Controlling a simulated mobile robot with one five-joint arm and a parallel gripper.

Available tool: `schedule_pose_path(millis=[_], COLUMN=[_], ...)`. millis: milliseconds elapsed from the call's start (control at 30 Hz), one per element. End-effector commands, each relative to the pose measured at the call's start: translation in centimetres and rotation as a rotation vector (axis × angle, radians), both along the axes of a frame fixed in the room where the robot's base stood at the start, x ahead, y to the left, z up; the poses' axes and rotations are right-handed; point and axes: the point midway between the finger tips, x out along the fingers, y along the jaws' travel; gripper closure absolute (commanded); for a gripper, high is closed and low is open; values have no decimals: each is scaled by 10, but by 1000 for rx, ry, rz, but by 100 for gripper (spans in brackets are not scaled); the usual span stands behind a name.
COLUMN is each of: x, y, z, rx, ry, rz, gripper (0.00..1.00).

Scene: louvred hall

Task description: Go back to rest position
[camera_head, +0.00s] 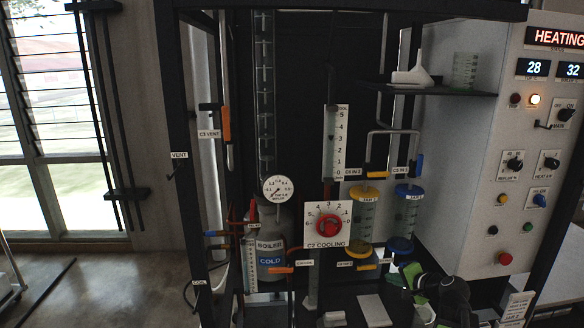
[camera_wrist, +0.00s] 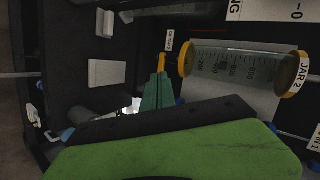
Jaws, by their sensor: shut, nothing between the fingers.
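My gripper (camera_head: 420,284), dark with green parts, is low at the right of the rig in the head view, in front of the lower shelf and below the blue-capped jar (camera_head: 404,220). In the wrist view the green fingers of my gripper (camera_wrist: 160,82) are together and hold nothing. Their tips are near a small yellow-orange valve handle (camera_wrist: 162,64) beside a clear graduated jar (camera_wrist: 240,68) with yellow caps, labelled JAR 2. I cannot tell whether the tips touch anything.
The control panel (camera_head: 530,150) reads HEATING, 28 and 32, at the right. The boiler (camera_head: 270,232) with a gauge (camera_head: 278,189) and the red C2 COOLING knob (camera_head: 327,227) are left of my gripper. Pale blocks (camera_head: 373,310) lie on the lower shelf. Floor at left is mostly clear.

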Motion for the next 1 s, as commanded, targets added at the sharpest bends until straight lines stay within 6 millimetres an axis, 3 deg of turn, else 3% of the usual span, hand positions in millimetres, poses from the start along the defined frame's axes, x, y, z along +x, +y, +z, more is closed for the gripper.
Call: schedule_pose_path(millis=[33,100,200,300,400,500,1000], x=[-4,-18,-55,-98,-127,-141,-144], y=[43,97,164,204,219,225,224], z=[-17,-45,-82,-106,-114,-115,-115], rx=[-69,-191,-387,-581,-714,-781,-797], ry=[67,179,359,532,651,713,730], rz=[114,290,553,778,910,968,980], gripper=[100,100,100,100,100,100,100])
